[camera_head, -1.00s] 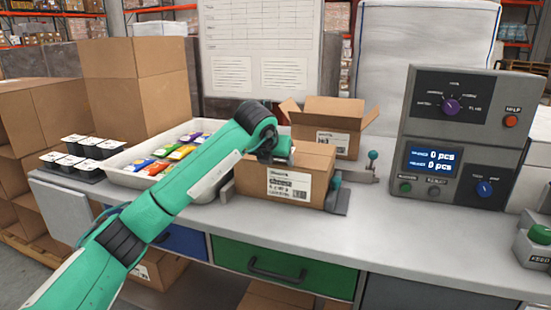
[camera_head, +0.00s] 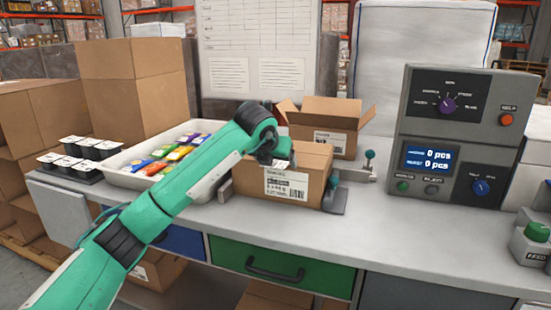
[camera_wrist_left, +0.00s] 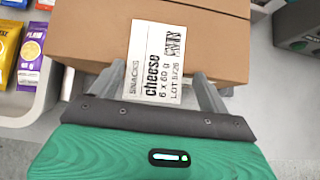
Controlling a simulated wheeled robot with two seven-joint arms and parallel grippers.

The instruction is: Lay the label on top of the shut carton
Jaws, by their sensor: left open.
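The shut brown carton (camera_head: 308,152) stands on the bench in the head view, a printed barcode label on its front face. My left gripper (camera_wrist_left: 157,92) is over the carton's top, its fingers apart. In the head view my wrist hides most of that spot.
An open carton (camera_head: 325,112) stands behind. A white tray (camera_head: 125,180) of snack packets is to the left, black trays of white cups (camera_head: 75,160) beyond it. A grey counting unit (camera_head: 455,135) stands right. Bare bench (camera_head: 390,225) lies in front of it.

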